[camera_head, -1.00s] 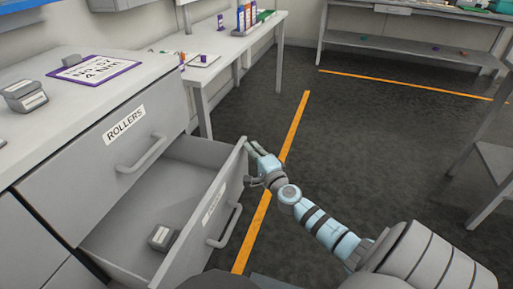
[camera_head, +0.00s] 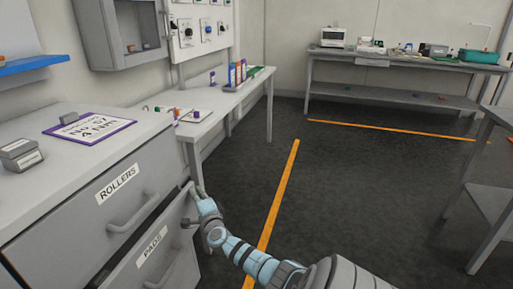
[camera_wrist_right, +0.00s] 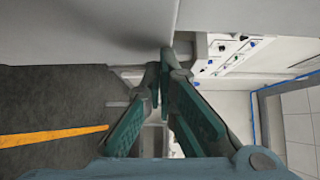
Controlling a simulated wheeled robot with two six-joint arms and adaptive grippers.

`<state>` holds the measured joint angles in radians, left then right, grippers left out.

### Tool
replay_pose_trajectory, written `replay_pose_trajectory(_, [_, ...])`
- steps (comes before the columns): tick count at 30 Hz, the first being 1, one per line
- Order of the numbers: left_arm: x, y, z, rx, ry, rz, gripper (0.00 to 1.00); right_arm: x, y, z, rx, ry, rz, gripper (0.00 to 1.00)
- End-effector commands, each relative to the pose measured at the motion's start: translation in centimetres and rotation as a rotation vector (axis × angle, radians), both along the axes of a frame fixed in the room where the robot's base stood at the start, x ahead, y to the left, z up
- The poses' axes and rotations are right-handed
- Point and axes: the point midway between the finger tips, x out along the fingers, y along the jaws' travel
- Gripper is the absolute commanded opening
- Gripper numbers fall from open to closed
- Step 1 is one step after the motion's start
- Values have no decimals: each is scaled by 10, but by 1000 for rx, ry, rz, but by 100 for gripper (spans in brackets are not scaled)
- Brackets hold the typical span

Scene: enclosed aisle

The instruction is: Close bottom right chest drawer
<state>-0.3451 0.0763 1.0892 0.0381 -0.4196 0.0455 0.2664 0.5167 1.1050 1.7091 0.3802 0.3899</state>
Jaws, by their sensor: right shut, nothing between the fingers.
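The bottom right chest drawer, labelled PADS (camera_head: 172,243), sits below the ROLLERS drawer (camera_head: 70,232). Its front stands close to the chest (camera_head: 105,150), and its inside is hidden from the head view. My right gripper (camera_head: 197,190) is at the far upper corner of the drawer front, seemingly against it. In the right wrist view my gripper (camera_wrist_right: 166,62) has its fingertips together with nothing between them, next to a grey panel (camera_wrist_right: 85,32). My left gripper is not in view.
A clipboard (camera_head: 88,129) and a grey box (camera_head: 20,155) lie on the chest top. A white side table (camera_head: 210,112) stands just beyond the chest. The dark floor (camera_head: 350,200) to the right is clear, with a grey table (camera_head: 490,190) at the right edge.

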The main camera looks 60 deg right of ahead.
Motion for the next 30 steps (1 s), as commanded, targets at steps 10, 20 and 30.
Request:
replay_pose_trajectory(10, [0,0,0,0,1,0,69,1,1,0,0,0,1,0])
replay_pose_trajectory(20, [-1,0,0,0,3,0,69,-44,30,-1,-2,1,5,0])
replay_pose_trajectory(30, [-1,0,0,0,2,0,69,-99,65,0,0,1,0,0])
